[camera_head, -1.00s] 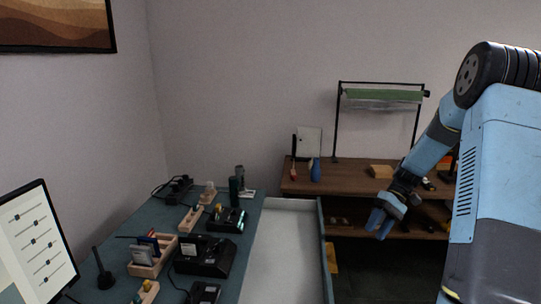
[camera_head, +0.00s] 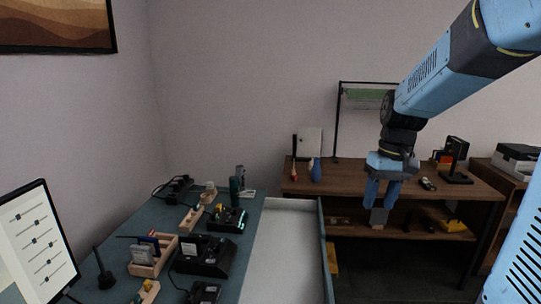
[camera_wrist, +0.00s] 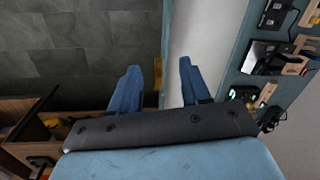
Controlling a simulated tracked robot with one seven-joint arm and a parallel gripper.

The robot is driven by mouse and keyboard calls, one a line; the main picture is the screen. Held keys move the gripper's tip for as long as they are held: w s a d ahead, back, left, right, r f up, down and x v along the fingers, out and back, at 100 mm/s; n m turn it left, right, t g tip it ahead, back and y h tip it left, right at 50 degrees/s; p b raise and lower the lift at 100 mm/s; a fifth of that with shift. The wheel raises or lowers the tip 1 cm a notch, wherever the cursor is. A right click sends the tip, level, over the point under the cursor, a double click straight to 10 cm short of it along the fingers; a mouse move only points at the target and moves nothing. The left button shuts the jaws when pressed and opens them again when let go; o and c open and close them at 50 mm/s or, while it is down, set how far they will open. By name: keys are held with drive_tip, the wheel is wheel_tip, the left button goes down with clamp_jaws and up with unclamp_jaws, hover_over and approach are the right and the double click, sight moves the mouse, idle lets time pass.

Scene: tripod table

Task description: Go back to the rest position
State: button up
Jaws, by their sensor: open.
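My gripper (camera_head: 379,201) hangs pointing down at the right of the head view, in front of the wooden shelf table (camera_head: 300,183). Its two blue fingers are apart with nothing held between them. In the wrist view my gripper (camera_wrist: 155,88) is also open, with the dark tiled floor and a white surface beyond the fingers. A small pinkish block shows just below the fingertips in the head view; I cannot tell how far behind them it is.
A teal workbench (camera_head: 128,232) with chargers and wooden holders is at left, beside a white open tray (camera_head: 283,250). A monitor (camera_head: 36,245) stands at lower left. A blue vase (camera_head: 315,171) and a black stand (camera_head: 456,160) are on the wooden table. Dark floor lies below right.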

drive_tip(key=s+a+r+t, duration=0.1)
drive_tip(key=s+r+t, duration=0.2)
drive_tip(key=s, duration=0.4)
drive_tip(key=s+a+r+m+t+h, duration=0.1)
drive_tip(key=s+r+t, duration=0.1)
drive_tip(key=s, duration=0.5)
drive_tip(key=shift+r+t, duration=0.4)
drive_tip(key=shift+t, duration=0.1)
drive_tip(key=shift+s, duration=0.15)
